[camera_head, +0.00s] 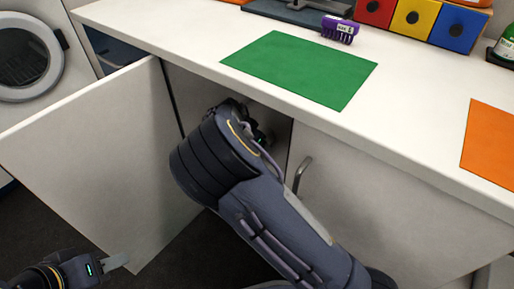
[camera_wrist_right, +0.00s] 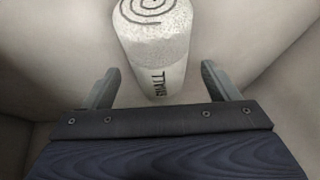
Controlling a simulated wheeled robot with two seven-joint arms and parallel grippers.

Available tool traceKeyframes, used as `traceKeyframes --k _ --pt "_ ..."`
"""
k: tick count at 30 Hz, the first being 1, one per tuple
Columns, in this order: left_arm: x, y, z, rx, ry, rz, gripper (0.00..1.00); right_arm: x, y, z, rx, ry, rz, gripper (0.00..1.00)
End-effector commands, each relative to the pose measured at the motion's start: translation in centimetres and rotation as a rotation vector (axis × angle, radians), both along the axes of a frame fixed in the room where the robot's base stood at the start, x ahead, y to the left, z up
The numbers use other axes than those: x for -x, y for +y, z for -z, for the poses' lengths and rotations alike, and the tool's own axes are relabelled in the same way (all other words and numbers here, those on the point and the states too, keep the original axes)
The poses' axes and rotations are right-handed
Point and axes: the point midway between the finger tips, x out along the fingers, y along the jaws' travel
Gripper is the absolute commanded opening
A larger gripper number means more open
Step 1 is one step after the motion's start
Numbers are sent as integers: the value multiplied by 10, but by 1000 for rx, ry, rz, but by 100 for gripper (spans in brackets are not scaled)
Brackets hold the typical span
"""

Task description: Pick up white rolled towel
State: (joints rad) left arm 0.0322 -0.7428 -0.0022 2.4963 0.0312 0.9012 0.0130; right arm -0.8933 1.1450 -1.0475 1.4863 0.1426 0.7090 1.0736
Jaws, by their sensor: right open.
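The white rolled towel (camera_wrist_right: 155,45) stands upright inside the cabinet in the right wrist view. Its spiral end faces up, and its side has a band marked "SMALL". My right gripper (camera_wrist_right: 160,84) is open, with one finger on each side of the towel's near lower part. I cannot tell whether the fingers touch it. In the head view my right arm reaches into the open cabinet, which hides the towel and the right fingers. My left gripper (camera_head: 115,262) is low at the left, in front of the open door, and its jaw opening is unclear.
The open cabinet door (camera_head: 105,160) stands to the left of my right arm. A closed door with a handle (camera_head: 302,173) is to the right. The counter (camera_head: 190,32) above holds a green mat (camera_head: 300,69), an orange mat (camera_head: 490,143), a purple brush (camera_head: 340,28) and coloured boxes (camera_head: 411,20).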

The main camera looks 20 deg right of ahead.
Motion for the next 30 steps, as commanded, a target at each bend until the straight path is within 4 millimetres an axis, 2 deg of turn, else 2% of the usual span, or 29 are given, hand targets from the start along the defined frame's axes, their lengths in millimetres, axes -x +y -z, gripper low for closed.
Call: traceKeyframes --k 1,5,13,24,30 --pt "0 0 10 0 0 0 36 -2 -4 14 2 2 1 81" --pt "0 0 17 0 0 0 36 -7 -11 28 2 1 0 81" --pt "0 0 16 0 0 0 36 -9 -13 29 1 1 0 80" --pt "0 0 16 0 0 0 36 -9 -13 29 1 1 0 32" --pt "0 0 16 0 0 0 36 -9 -12 29 1 0 -1 31"
